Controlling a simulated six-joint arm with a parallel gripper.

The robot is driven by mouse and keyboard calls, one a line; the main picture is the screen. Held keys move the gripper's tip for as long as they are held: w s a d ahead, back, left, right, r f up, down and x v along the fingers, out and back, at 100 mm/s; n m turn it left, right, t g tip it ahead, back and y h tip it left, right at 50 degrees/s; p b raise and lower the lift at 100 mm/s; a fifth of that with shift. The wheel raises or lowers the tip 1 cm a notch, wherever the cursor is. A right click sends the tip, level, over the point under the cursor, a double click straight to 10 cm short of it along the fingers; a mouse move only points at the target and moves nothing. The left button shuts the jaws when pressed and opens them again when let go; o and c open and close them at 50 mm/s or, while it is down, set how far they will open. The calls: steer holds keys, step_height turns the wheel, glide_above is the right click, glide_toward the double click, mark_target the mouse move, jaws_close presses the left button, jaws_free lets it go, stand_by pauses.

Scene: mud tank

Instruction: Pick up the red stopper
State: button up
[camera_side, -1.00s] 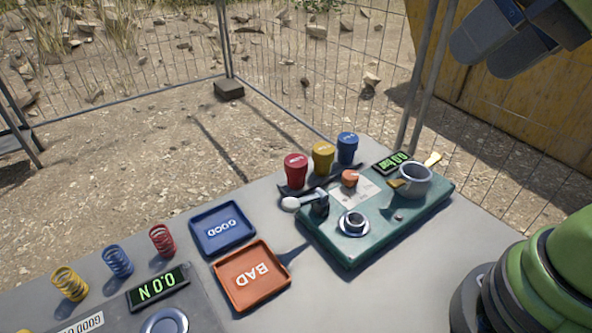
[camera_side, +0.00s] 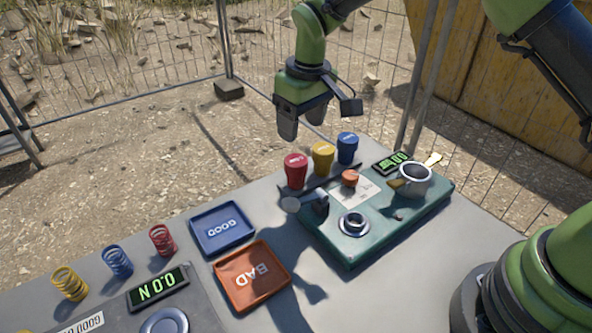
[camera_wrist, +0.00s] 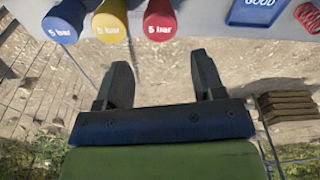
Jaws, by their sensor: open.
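The red stopper (camera_side: 296,171) stands upright in a dark rack at the back edge of the table, leftmost of a row with a yellow stopper (camera_side: 323,157) and a blue stopper (camera_side: 347,148). In the wrist view the red stopper (camera_wrist: 160,20) is at top centre, marked "5 bar", with the yellow (camera_wrist: 110,20) and blue (camera_wrist: 66,20) ones to its left. My gripper (camera_side: 304,134) is above the row in the side view, pointing down. In the wrist view its two fingers (camera_wrist: 164,82) are apart with nothing between them, and the red stopper is beyond their tips.
A green test block (camera_side: 385,225) with a ring port, metal cup (camera_side: 415,180) and lever stands right of the row. A blue GOOD tray (camera_side: 205,215) and orange BAD tray (camera_side: 262,302) lie left. Several coil springs (camera_side: 118,261) stand further left. A mesh fence (camera_side: 150,78) is behind.

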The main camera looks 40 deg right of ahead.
mark_target(296, 160)
steer(key=f, duration=0.3)
steer(key=w+f, duration=0.1)
steer(key=f, duration=0.5)
steer(key=shift+w+a+f, duration=0.1)
steer(key=shift+w+f, duration=0.1)
steer(key=shift+f, duration=0.1)
steer(key=c, duration=0.7)
